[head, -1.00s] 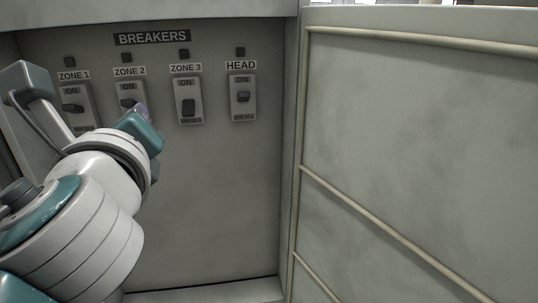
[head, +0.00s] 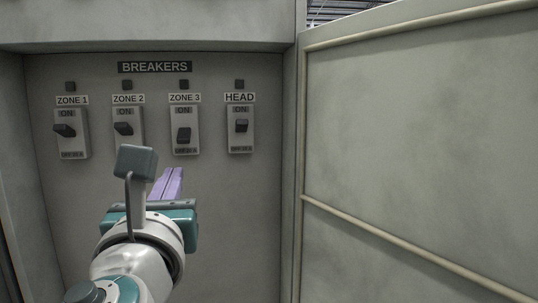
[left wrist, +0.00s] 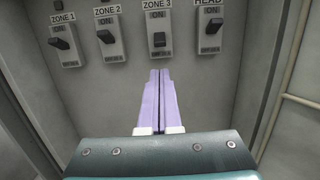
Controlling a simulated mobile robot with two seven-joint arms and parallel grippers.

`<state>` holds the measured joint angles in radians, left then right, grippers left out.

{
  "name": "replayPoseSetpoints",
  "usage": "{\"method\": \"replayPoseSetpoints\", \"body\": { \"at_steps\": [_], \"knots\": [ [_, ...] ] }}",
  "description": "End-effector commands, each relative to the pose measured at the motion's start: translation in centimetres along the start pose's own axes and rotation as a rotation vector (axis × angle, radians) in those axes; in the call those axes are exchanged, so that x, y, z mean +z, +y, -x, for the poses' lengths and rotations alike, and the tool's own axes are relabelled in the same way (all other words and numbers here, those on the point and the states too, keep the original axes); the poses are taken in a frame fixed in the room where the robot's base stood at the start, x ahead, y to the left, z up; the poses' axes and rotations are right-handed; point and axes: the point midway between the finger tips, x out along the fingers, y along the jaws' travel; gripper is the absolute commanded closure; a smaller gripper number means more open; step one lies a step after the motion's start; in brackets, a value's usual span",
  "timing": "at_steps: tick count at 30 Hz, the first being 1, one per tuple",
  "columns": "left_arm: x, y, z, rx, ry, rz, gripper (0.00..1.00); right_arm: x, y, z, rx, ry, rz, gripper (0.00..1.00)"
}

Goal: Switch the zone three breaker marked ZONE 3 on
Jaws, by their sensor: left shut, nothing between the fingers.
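The ZONE 3 breaker (head: 184,131) is a light grey plate on the cabinet's back wall, third from the left. Its dark toggle (head: 183,135) sits low on the plate, lower than the toggles beside it. The breaker also shows at the top middle of the left wrist view (left wrist: 158,32), with its toggle near the plate's lower half. My left gripper (head: 172,172) has purple fingers, shut together and empty. They point up at the wall just below the ZONE 3 breaker, apart from the toggle. The fingers also show in the left wrist view (left wrist: 160,75). My right gripper is not in view.
The ZONE 1 (head: 70,133) and ZONE 2 (head: 127,129) breakers are to the left, and the HEAD breaker (head: 240,129) to the right. A BREAKERS sign (head: 155,67) hangs above. The cabinet door (head: 420,130) stands open at the right. The wall below the breakers is bare.

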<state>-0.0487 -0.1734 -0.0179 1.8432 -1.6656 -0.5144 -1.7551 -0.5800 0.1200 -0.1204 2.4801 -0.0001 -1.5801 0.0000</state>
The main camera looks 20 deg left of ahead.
Motion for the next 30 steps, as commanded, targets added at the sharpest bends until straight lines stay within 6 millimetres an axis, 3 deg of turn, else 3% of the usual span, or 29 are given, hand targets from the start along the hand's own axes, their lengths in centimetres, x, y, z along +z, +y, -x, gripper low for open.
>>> {"method": "replayPoseSetpoints", "body": {
  "at_steps": [16, 30],
  "knots": [
    [-0.1, 0.0, -8.6, 0.001, -0.001, 0.001, 1.0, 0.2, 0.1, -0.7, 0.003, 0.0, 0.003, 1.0],
    [0.0, 0.1, -9.6, 0.001, 0.001, 0.001, 1.0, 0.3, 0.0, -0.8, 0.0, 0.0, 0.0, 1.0]
  ]
}}
